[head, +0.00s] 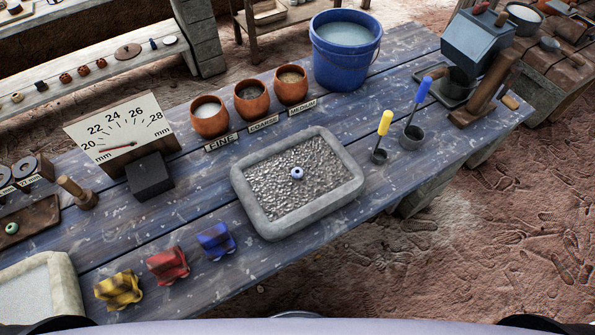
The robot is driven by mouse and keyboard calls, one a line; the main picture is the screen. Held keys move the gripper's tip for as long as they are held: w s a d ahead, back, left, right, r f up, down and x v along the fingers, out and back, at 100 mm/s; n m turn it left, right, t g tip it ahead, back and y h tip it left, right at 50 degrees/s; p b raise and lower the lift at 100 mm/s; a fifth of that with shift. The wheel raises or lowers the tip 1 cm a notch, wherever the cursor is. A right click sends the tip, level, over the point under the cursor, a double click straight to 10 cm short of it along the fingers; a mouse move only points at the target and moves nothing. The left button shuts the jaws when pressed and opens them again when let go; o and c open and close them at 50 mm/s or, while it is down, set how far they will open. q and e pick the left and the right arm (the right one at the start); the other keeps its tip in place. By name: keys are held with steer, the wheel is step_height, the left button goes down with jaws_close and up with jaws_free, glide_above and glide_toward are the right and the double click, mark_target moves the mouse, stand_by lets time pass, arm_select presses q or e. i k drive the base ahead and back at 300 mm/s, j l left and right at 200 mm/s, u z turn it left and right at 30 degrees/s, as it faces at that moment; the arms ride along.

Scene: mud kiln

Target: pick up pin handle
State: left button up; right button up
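A wooden peg-like handle (76,190) stands on the left part of the blue table, beside a dark block; it may be the pin handle, but I cannot tell for sure. A small wooden knob (510,102) also shows at the right end, by the grey press-like device (477,42). No gripper is in view.
A stone tray (250,205) of grey grit holds a small blue bead (297,174). Orange pots, a blue bucket (345,55), two handled cups and a dial board (121,131) stand around.

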mark_target(65, 181)
steer(key=u, duration=1.7)
